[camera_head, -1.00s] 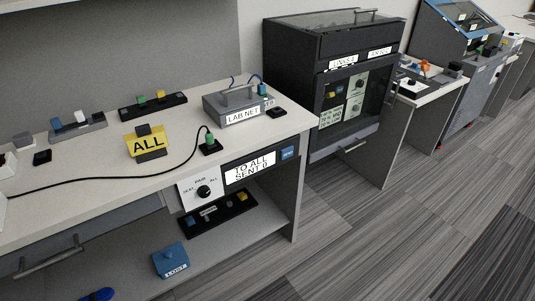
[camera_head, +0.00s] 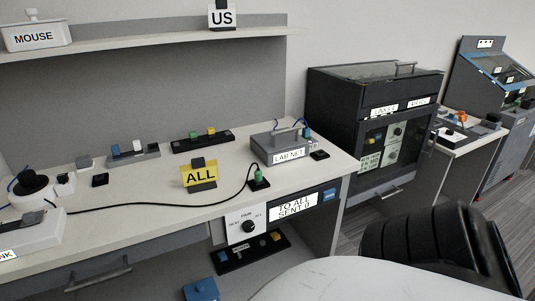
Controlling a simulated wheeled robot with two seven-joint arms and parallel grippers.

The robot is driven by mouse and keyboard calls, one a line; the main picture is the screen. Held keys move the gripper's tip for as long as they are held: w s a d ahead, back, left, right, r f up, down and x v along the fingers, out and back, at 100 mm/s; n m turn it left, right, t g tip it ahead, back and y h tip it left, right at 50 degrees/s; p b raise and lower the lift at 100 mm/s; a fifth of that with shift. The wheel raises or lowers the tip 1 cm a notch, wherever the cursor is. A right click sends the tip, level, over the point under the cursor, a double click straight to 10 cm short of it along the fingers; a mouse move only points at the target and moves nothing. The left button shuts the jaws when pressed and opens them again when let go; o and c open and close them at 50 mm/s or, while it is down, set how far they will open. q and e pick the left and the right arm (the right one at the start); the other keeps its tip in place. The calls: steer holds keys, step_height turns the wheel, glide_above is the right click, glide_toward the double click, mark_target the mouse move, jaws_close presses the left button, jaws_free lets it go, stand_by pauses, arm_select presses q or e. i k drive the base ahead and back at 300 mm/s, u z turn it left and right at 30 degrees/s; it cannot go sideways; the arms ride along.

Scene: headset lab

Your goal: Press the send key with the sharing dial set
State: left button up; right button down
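The sharing dial (camera_head: 248,226) is a black knob on a white plate on the desk front, with markings around it that seem to read SEAT, PAIR and ALL. Its pointer is too small to read. Right of it, a display (camera_head: 293,207) reads TO ALL, SENT 0. A small blue key (camera_head: 329,195) with a tiny label sits at the display's upper right; it looks like the send key. A yellow ALL sign (camera_head: 199,176) stands on the desk above the dial. Neither gripper shows.
The grey LAB NET box (camera_head: 288,154) and a green plug (camera_head: 259,184) with a black cable are on the desk. A dark cabinet (camera_head: 340,110) stands to the right. A large white and black ribbed shape, seemingly my arm, covers the lower right.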

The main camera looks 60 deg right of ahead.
mark_target(330, 194)
steer(key=u, duration=0.05)
steer(key=i, duration=1.2)
steer(key=z, duration=2.6)
